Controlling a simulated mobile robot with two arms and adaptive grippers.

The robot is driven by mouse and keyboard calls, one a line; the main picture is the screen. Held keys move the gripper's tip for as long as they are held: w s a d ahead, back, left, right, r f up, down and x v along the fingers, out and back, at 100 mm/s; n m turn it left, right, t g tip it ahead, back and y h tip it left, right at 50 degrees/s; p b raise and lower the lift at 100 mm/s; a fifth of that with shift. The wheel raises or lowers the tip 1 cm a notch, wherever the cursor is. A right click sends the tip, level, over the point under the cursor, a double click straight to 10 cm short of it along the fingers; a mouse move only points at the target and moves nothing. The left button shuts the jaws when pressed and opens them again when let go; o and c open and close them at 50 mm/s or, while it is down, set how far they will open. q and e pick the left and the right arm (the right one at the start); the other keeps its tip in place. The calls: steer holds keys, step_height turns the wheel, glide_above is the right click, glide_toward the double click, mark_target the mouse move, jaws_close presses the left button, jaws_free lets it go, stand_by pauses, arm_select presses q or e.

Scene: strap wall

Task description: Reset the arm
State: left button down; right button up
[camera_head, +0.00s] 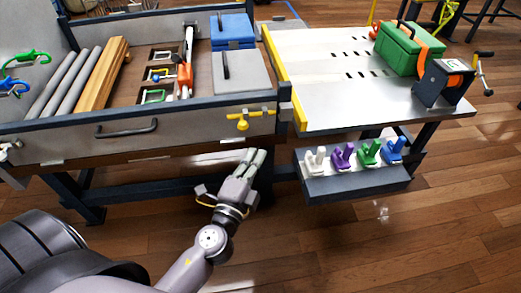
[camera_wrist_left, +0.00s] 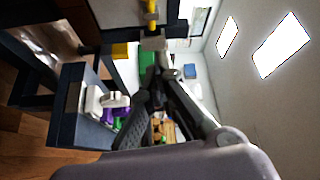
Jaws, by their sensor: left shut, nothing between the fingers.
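My left arm comes in from the lower left in the head view. Its left gripper (camera_head: 254,155) is shut and empty, its fingers pointing up and slightly right. It hangs over the floor in front of the workbench, below the yellow latch (camera_head: 238,123) and left of the clip rack. It also shows in the left wrist view (camera_wrist_left: 155,62), with its fingers close together. Whether it touches the bench front cannot be told. My right gripper is not in view.
The rack (camera_head: 352,184) with white, purple, green and blue clips is right of the gripper. Above it, the side table (camera_head: 335,111) holds a green box (camera_head: 402,48) with an orange strap and a winch (camera_head: 443,82). The wooden floor (camera_head: 330,245) at lower right is clear.

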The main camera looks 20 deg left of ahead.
arm_select(q)
steer(key=shift+s, duration=0.3)
steer(key=shift+a, duration=0.1)
